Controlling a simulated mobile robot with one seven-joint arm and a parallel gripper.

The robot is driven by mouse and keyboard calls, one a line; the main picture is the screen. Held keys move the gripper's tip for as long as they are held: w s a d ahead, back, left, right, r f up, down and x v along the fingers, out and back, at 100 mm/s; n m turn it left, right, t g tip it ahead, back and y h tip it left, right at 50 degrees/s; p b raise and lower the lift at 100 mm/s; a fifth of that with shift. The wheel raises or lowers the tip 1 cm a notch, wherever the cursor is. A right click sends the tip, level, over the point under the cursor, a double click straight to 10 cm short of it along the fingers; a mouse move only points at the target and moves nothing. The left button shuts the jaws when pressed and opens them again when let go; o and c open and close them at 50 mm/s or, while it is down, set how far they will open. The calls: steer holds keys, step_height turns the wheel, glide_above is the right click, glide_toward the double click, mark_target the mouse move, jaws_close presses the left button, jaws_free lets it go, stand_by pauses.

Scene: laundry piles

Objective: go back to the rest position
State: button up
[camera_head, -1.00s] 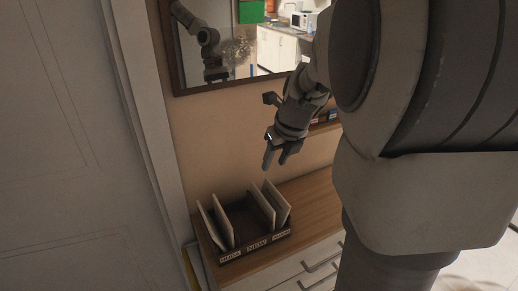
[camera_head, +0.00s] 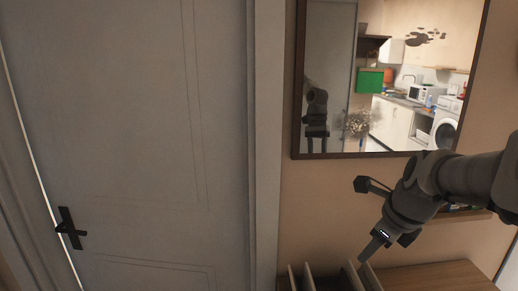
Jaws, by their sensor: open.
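My gripper (camera_head: 386,249) hangs at the lower right, in front of the wall below the mirror, with its fingers pointing down. No object shows between the fingers. It is above the wooden cabinet top (camera_head: 430,276) and the upright panels of the sorter box (camera_head: 350,277) at the bottom edge. Most of the box is cut off by the frame. My arm reaches in from the right edge.
A grey door (camera_head: 130,140) with a black handle (camera_head: 69,229) fills the left side. A dark-framed mirror (camera_head: 335,100) hangs on the wall and reflects a kitchen and part of me. A small shelf (camera_head: 470,214) is partly hidden behind my arm.

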steer(key=s+a+r+n, duration=0.1)
steer(key=s+a+n, duration=0.4)
steer(key=n, duration=0.9)
steer(key=s+a+r+n, duration=0.1)
steer(key=s+a+n, duration=0.4)
steer(key=s+n, duration=0.5)
steer(key=shift+r+n+t+h, duration=0.3)
steer(key=shift+n+t, duration=0.1)
steer(key=shift+n, duration=1.7)
